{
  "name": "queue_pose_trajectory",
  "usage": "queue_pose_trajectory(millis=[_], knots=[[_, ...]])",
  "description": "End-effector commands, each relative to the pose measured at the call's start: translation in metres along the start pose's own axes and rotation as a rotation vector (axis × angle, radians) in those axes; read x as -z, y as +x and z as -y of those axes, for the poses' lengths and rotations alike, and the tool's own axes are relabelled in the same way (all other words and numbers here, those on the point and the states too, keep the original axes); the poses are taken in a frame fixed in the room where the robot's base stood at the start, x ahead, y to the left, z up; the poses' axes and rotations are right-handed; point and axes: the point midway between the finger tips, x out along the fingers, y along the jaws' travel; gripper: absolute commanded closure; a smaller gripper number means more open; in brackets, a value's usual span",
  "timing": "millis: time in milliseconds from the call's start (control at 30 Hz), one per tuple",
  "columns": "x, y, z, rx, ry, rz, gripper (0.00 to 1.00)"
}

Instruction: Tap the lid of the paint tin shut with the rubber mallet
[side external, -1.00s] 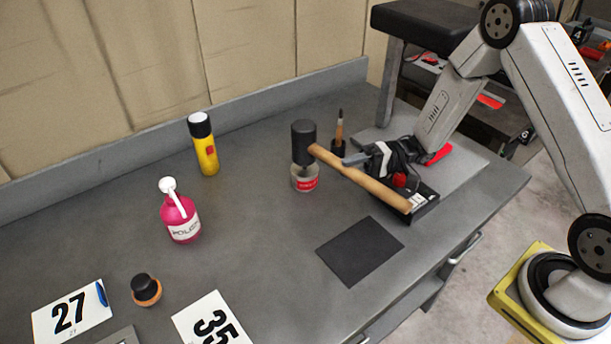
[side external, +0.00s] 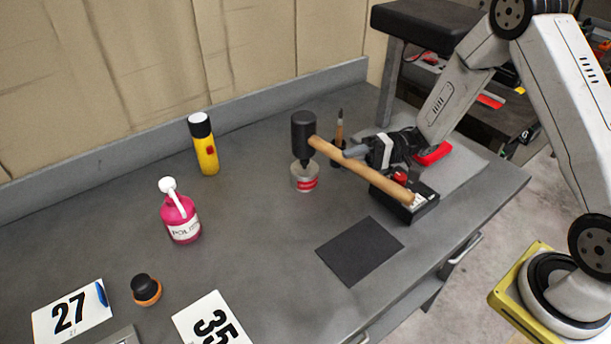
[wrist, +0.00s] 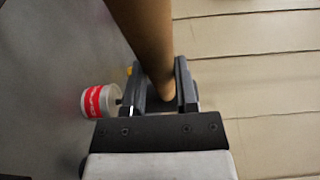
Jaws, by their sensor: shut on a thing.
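My gripper (side external: 358,152) is shut on the wooden handle of the rubber mallet (side external: 303,128), whose black head is at the left end of the handle. The head is over the paint tin (side external: 305,181), a small pale tin with a red label. A narrow dark piece shows between head and tin; I cannot tell whether they touch. In the wrist view, the handle (wrist: 148,38) runs between the fingers (wrist: 158,88), and the tin (wrist: 97,102) lies to their left with a dark knob-like piece at its end. The lid's seating is not clear.
A dark pencil-like tool in a holder (side external: 339,130) stands just behind the handle. A black box (side external: 418,208) is under the handle's right end. A black mat (side external: 360,251) lies in front.

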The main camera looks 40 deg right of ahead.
Motion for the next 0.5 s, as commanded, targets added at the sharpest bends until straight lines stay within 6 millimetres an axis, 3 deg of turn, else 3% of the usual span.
queue_pose_trajectory(millis=[500], knots=[[0.001, 0.0, 0.03, 0.003, -0.007, 0.0, 1.0]])
